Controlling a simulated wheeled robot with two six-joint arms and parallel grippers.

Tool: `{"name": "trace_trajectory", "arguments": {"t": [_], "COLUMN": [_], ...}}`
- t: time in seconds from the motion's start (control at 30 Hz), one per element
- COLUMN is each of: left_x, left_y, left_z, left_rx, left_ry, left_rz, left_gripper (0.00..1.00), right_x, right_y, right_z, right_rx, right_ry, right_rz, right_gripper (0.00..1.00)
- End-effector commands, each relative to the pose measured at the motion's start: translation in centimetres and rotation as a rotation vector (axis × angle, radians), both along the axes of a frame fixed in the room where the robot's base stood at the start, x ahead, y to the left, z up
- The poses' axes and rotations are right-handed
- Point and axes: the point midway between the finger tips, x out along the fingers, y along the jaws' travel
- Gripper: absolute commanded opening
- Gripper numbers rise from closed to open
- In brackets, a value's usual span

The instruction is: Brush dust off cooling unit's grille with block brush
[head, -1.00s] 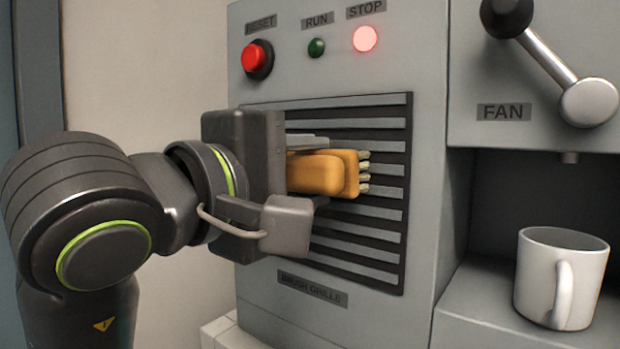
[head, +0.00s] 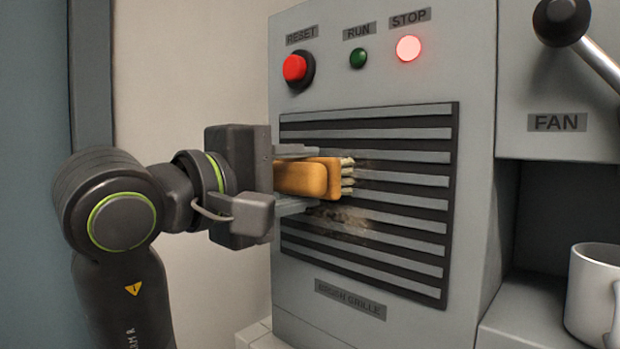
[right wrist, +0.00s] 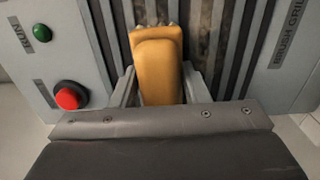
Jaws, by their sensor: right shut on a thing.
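The cooling unit's grille (head: 405,230) is a panel of dark and grey horizontal slats on the grey machine. A brownish dust patch (head: 352,222) lies on its slats just right of and below the brush; brown smudges also show in the right wrist view (right wrist: 215,35). My right gripper (head: 300,180) is shut on the block brush (head: 303,179), an orange-brown block with pale bristles. The bristles point at the grille's left-middle part; I cannot tell whether they touch it. The brush also shows between the fingers in the right wrist view (right wrist: 160,70). My left gripper is not in view.
Above the grille are a red RESET button (head: 296,68), a green RUN light (head: 358,58) and a lit red STOP light (head: 408,48). A FAN lever (head: 590,50) and a white mug (head: 595,290) are at the right. A pale wall is at the left.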

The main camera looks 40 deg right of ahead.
Motion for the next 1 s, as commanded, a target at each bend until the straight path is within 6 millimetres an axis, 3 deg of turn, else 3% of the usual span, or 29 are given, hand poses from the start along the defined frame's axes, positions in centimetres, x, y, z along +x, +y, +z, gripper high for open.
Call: {"name": "trace_trajectory", "arguments": {"t": [0.6, 1.0], "left_x": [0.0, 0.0], "left_y": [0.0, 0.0], "left_z": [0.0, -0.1], "left_rx": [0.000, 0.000], "left_ry": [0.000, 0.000], "left_rz": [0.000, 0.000], "left_gripper": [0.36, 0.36], "right_x": [3.9, 4.0], "right_y": [0.4, 0.8], "right_z": [0.0, -0.1], "right_rx": [0.000, 0.000], "right_ry": [0.001, -0.001], "right_rz": [-0.001, 0.002], "right_gripper": [0.23, 0.23]}}
